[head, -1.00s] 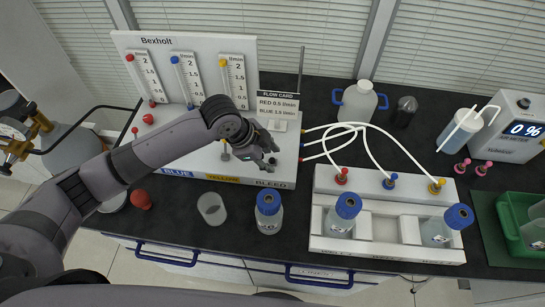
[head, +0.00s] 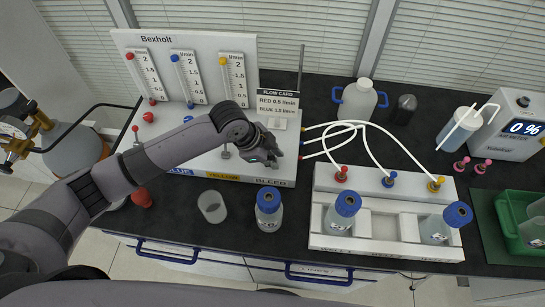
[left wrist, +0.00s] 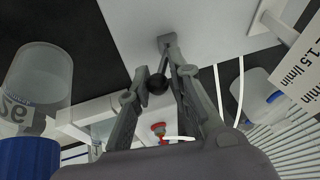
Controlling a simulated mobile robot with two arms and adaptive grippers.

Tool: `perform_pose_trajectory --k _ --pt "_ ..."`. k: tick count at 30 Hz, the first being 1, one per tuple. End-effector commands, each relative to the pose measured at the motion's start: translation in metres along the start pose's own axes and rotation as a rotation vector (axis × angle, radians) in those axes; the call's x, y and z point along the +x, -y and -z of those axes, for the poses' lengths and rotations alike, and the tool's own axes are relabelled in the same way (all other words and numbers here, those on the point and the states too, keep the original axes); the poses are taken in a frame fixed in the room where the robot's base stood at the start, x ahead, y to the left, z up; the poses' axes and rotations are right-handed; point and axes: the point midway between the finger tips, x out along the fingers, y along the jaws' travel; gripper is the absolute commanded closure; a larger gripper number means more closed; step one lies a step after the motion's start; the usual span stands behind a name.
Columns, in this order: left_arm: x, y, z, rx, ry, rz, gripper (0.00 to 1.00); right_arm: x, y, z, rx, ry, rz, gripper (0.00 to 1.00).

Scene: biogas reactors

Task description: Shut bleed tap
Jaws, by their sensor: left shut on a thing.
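The bleed tap's black round knob (left wrist: 157,85) shows between the two fingers of my left gripper (left wrist: 158,78) in the left wrist view. The gripper is shut on it, with a grey post or lever end close behind. In the head view my left gripper (head: 272,160) is low over the right end of the white flow panel base, just behind the "BLEED" label (head: 270,182). There the hand hides the tap, so its angle cannot be told. My right gripper is not in view.
The panel (head: 200,45) carries three flow gauges. A flow card (head: 278,103) stands close behind my gripper. A blue-capped bottle (head: 268,222) and a clear cup (head: 212,207) stand in front. A white rack (head: 385,250) with bottles and tubes (head: 385,150) is to the right.

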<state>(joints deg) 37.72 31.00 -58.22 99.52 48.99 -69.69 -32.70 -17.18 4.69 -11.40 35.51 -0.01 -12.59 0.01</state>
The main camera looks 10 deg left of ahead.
Motion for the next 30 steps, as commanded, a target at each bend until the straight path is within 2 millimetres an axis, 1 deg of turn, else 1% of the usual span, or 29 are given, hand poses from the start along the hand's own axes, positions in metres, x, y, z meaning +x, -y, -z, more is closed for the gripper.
perform_pose_trajectory --k 1,3,4,11,17,24,30 --pt "0.001 -0.002 0.000 0.000 0.001 -0.005 0.95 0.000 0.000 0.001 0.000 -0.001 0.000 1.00" --pt "0.001 -0.002 0.000 0.000 0.001 -0.006 0.99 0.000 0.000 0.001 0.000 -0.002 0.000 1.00" --pt "0.001 -0.003 0.000 0.000 0.001 -0.006 1.00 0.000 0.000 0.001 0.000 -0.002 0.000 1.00" --pt "0.002 -0.004 0.000 -0.001 0.002 -0.012 1.00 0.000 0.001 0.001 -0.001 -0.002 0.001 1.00" --pt "0.000 -0.002 0.001 -0.019 0.007 -0.053 1.00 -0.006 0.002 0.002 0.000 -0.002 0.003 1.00" --pt "0.000 0.005 0.002 -0.070 0.023 -0.186 1.00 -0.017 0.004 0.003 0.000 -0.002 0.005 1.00" --pt "0.003 0.012 0.003 -0.125 0.038 -0.330 1.00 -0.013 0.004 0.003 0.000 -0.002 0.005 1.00"
